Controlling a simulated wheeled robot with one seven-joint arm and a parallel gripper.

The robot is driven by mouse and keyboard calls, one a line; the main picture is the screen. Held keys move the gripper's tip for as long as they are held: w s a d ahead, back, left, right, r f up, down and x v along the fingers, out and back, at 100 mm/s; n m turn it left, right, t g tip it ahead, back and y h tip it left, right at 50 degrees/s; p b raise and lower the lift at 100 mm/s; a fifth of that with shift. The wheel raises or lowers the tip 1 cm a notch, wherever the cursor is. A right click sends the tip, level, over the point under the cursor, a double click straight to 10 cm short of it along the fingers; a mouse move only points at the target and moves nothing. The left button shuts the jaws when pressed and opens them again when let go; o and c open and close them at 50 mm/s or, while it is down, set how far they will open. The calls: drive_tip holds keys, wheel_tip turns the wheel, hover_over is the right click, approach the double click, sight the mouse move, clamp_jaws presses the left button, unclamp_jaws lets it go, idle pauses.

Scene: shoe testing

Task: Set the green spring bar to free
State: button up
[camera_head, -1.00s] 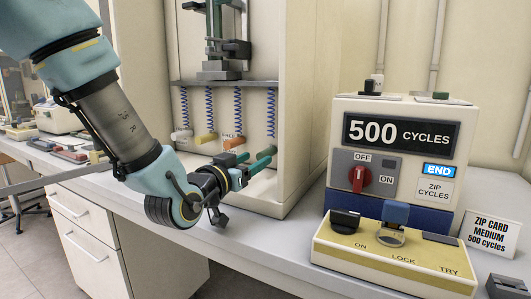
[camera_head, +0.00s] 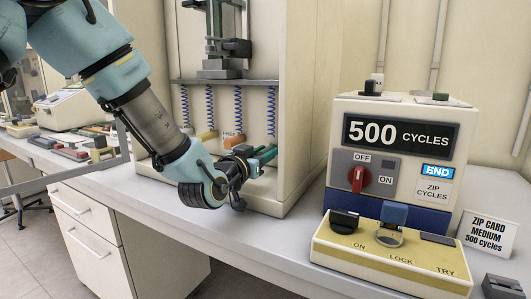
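The green spring bar (camera_head: 268,153) sticks out at the right end of the row of spring bars in the open-fronted machine, below a blue coil spring. My gripper (camera_head: 250,160) is in front of the machine, at the left, near end of the green bar. The fingers are small and dark against the bar, so I cannot tell whether they are around it, touching it, or open or shut. A small label reading FREE (camera_head: 233,134) shows above the orange bar.
The orange bar (camera_head: 235,141) and yellow bar (camera_head: 206,136) stand left of the green one, close to my gripper. The machine's right wall (camera_head: 305,130) is beside it. A cycle counter (camera_head: 400,150) showing 500 and a yellow switch box (camera_head: 390,253) stand at right.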

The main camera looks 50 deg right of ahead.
clamp_jaws()
idle(1.0)
